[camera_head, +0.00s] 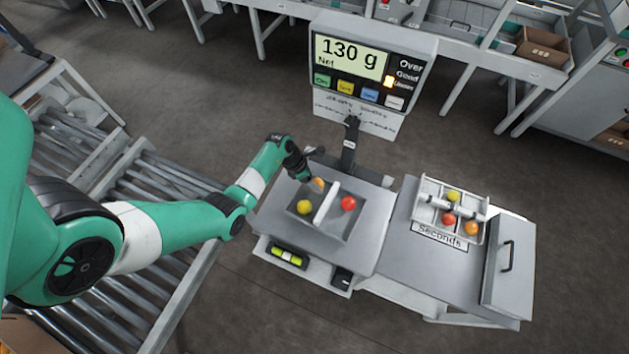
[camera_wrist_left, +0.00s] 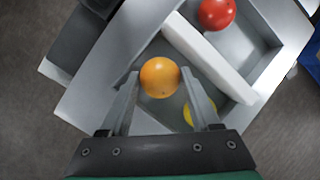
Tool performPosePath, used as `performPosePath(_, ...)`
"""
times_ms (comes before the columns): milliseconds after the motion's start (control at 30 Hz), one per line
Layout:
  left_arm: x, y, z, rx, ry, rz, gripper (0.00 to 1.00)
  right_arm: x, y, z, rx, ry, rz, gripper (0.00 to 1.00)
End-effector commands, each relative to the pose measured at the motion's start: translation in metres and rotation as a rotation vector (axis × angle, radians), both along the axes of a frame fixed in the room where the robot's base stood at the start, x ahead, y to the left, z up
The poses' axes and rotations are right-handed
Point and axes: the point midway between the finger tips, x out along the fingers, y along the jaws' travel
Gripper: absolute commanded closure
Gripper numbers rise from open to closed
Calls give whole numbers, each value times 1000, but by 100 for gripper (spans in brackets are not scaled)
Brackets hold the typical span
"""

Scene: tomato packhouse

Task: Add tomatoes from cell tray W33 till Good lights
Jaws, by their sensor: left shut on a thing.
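My left gripper (camera_head: 314,182) is shut on an orange tomato (camera_head: 319,184), low over the left part of a grey divided tray (camera_head: 327,226) on the scale. The left wrist view shows the orange tomato (camera_wrist_left: 160,77) between the fingertips. A yellow tomato (camera_head: 305,207) lies left of the white divider (camera_head: 327,203), a red tomato (camera_head: 348,203) right of it. In the left wrist view a finger partly hides the yellow tomato (camera_wrist_left: 190,113). No W33 label is readable.
Right of the scale, a white divided tray (camera_head: 430,187) marked Seconds holds yellow, red and orange tomatoes. A grey box with a black handle (camera_head: 508,265) stands farther right. Roller conveyors (camera_head: 150,200) lie left. The display's post (camera_head: 349,150) stands behind the scale.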

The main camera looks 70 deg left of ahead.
Motion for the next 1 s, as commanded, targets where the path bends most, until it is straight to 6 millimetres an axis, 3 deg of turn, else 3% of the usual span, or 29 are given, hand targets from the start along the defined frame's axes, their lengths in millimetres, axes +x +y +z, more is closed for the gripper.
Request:
performPosePath(567, 0, 0, -5, 0, 0, 0, 64, 0, 0, -3, 0, 0, 0, 50)
performPosePath(600, 0, 0, -5, 0, 0, 0, 32, 0, 0, -3, 0, 0, 0, 50)
performPosePath(767, 0, 0, -5, 0, 0, 0, 3, 0, 0, -3, 0, 0, 0, 50)
performPosePath(933, 0, 0, -5, 0, 0, 0, 2, 0, 0, -3, 0, 0, 0, 50)
performPosePath(1000, 0, 0, -5, 0, 1, 0, 14, 0, 0, -3, 0, 0, 0, 50)
